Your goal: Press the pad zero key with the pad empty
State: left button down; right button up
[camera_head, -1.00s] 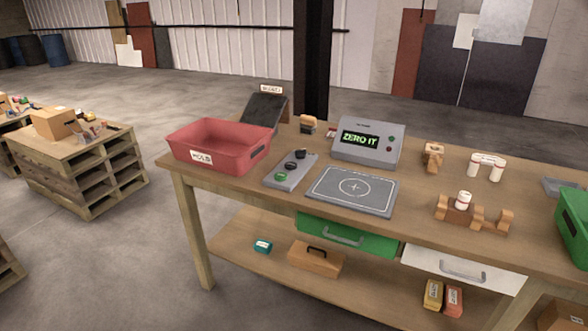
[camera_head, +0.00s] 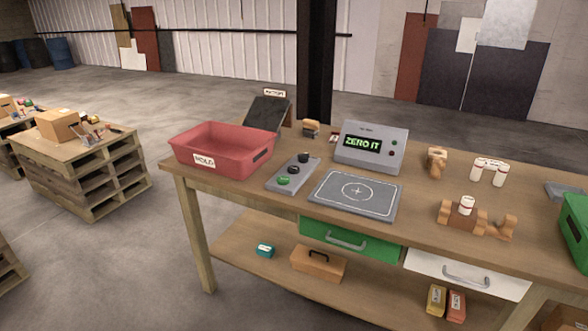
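The grey pad (camera_head: 357,192) with a white border and a crosshair circle lies flat on the workbench, and nothing is on it. Behind it stands a grey box (camera_head: 371,148) whose dark screen shows "ZERO IT" in green. Two small buttons, one green and one red, sit right of the screen. Left of the pad is a grey key strip (camera_head: 291,177) with a green key (camera_head: 283,181) at the front, a dark key behind it and a black key at the back. I cannot read any key label. Neither of my grippers shows in the head view.
A red bin (camera_head: 222,150) marked HOLD stands left of the key strip, with a dark sloped panel (camera_head: 265,114) behind. Wooden holders (camera_head: 464,222) with white containers are right of the pad. A green bin (camera_head: 575,228) is at the right edge.

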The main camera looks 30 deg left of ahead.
aim_at(292, 169)
jog(key=i+l+u, duration=0.4)
jog(key=i+l, duration=0.15)
jog(key=i, duration=0.3)
jog(key=i+l+u, duration=0.35)
jog(key=i+l, duration=0.4)
